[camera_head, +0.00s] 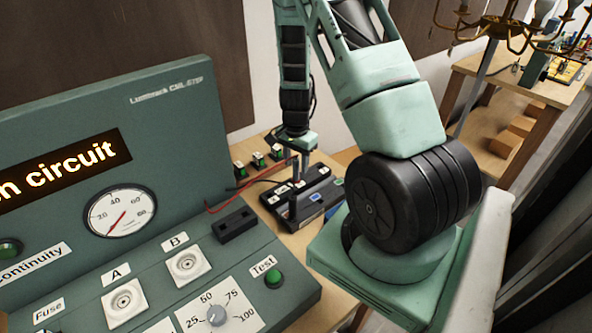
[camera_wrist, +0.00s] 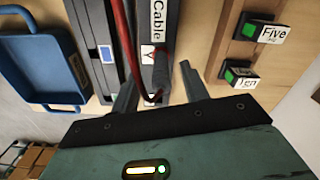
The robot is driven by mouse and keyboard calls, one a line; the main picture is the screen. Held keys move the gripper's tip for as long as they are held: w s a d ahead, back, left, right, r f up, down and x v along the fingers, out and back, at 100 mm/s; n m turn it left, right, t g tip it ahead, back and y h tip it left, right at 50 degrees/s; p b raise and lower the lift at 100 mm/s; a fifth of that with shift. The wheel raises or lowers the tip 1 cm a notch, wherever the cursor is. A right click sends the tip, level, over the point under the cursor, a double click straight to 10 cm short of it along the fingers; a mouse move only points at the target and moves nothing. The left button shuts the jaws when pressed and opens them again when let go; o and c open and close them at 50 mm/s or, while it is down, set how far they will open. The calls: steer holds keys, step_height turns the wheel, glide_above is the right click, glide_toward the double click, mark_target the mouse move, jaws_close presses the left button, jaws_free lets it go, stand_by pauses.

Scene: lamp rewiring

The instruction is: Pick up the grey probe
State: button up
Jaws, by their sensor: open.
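A dark grey piece that looks like the grey probe (camera_wrist: 157,76) lies between the two fingers of my gripper (camera_wrist: 159,88) in the wrist view. It rests at a black holder with a white "Cable" label (camera_wrist: 155,12). My gripper is open, with a finger on each side of the piece and a visible gap to the right finger. In the head view my gripper (camera_head: 298,172) points down at the black holder (camera_head: 312,188) on the wooden table. The probe is too small to pick out there. A red lead (camera_wrist: 122,40) runs beside the piece.
A green test panel (camera_head: 170,110) with a dial and sockets A and B stands left, its display ending "n circuit". A blue tray (camera_wrist: 38,62) lies left in the wrist view.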

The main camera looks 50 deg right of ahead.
mark_target(296, 170)
steer(key=shift+d+f+p, duration=0.1)
steer(key=shift+f+p, duration=0.5)
steer(key=shift+f, duration=1.35)
jaws_close()
steer(key=shift+r, duration=0.1)
